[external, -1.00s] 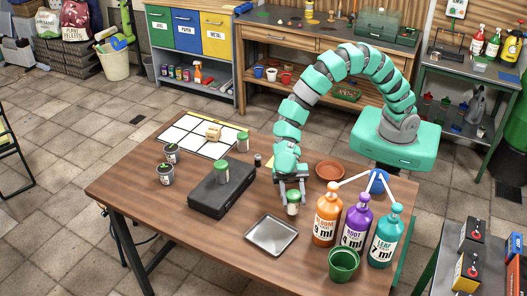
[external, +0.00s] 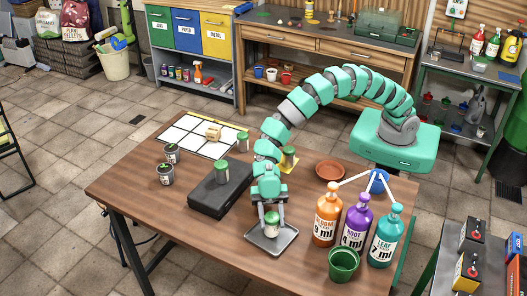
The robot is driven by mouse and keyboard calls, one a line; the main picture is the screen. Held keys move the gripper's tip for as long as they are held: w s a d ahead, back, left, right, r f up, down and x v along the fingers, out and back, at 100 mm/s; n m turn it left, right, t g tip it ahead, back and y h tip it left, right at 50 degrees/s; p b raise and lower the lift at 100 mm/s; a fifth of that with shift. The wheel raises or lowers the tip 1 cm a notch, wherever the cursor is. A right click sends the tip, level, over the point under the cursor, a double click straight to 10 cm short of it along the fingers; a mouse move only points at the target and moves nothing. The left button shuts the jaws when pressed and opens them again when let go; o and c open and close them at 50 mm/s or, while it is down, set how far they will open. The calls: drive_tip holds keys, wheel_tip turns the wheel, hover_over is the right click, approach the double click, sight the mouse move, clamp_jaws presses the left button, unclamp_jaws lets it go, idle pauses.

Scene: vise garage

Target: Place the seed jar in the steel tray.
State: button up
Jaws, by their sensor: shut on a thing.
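My gripper (external: 271,210) is shut on a small jar (external: 272,229) with a green lid and a pale label. The jar is upright, over the middle of the square steel tray (external: 290,237) near the table's front edge. I cannot tell whether its base touches the tray floor. The tray holds nothing else that I can see. No label is readable enough to tell which is the seed jar.
Orange (external: 325,222), purple (external: 355,225) and teal (external: 385,240) bottles and a green cup (external: 343,264) stand right of the tray. A terracotta saucer (external: 330,169) and a yellow object (external: 288,158) are behind. The table's front left is clear.

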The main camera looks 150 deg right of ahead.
drive_tip(key=shift+f, duration=0.9)
drive_tip(key=shift+r, duration=0.1)
drive_tip(key=o, duration=1)
drive_tip(key=p+v, duration=0.1)
drive_tip(key=v, duration=1.1)
drive_tip(key=shift+p, duration=0.4)
